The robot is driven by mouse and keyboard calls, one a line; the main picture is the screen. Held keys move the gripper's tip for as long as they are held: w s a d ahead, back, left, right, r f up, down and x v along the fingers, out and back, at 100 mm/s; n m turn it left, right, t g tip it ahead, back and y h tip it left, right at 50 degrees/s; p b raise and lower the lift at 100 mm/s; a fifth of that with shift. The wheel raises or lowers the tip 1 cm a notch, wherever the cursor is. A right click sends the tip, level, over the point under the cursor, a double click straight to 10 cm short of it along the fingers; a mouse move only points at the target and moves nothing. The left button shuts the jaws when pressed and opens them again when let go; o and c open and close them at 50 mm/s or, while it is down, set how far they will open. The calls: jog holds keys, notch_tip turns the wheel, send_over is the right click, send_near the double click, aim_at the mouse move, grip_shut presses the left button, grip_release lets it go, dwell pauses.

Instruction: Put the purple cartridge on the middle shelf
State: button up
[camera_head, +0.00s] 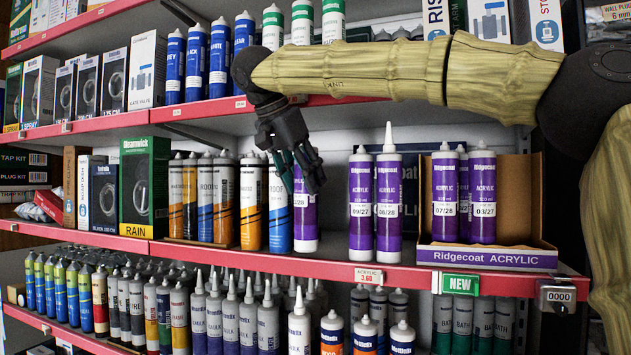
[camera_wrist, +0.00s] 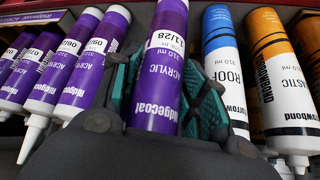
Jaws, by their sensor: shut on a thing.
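The purple cartridge (camera_head: 306,218), with a white date label, is upright at the middle shelf (camera_head: 330,268), and its base looks level with the shelf. I cannot tell whether it bears on the shelf. My gripper (camera_head: 300,172) comes down from above and is shut around its upper part, hiding its top. In the wrist view the cartridge (camera_wrist: 163,85) lies between the green finger pads (camera_wrist: 208,108). A blue and white cartridge (camera_head: 279,212) is close on its left. Two more purple cartridges (camera_head: 388,205) stand to its right, with a gap between.
A cardboard display box (camera_head: 487,258) holds purple cartridges on the right. Orange and dark cartridges (camera_head: 251,205) stand left of the blue one. The upper shelf edge (camera_head: 175,112) is close to my arm. The lower shelf has a row of nozzled cartridges (camera_head: 248,325).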

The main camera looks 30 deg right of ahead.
jog(key=d+p, duration=0.1)
jog(key=w+d+f, duration=0.1)
jog(key=d, duration=0.1)
jog(key=shift+w+d+f+p, duration=0.2)
jog(key=shift+p, duration=0.15)
jog(key=o, duration=1.1)
jog(key=shift+d+f, duration=0.1)
jog(key=shift+f, duration=0.1)
jog(key=shift+r, duration=0.2)
